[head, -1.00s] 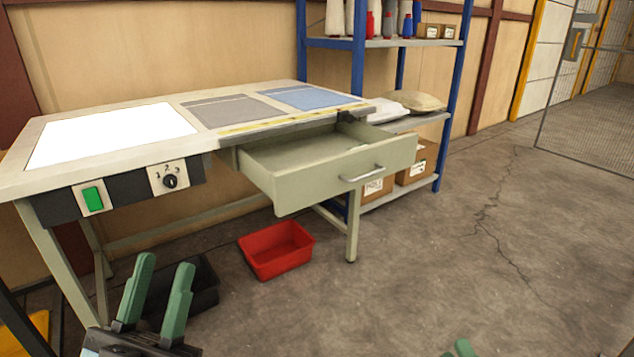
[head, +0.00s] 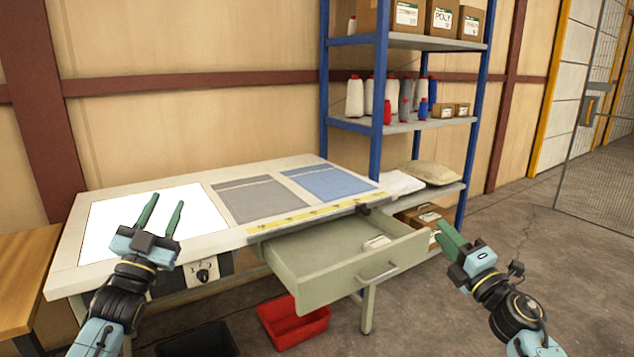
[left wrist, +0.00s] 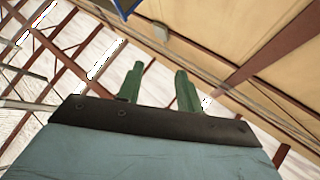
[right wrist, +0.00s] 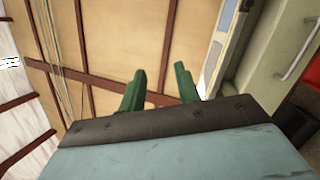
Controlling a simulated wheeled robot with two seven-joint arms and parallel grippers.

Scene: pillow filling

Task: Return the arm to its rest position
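My left gripper (head: 160,218) is raised in front of the table's white panel in the head view, its green fingers pointing up. The fingers are apart with nothing between them, as the left wrist view (left wrist: 160,88) shows. My right gripper (head: 452,240) is raised to the right of the open drawer in the head view, where its fingers overlap. In the right wrist view (right wrist: 158,90) its fingers are apart and empty. Neither gripper appears to touch anything.
The work table (head: 70,255) has a lit white panel and grey and blue cloths (head: 330,183). Its drawer (head: 335,278) is pulled out, with a small labelled item inside. A red bin (head: 290,322) and a black bin sit below. A blue shelf (head: 375,90) stands behind. Floor at right is clear.

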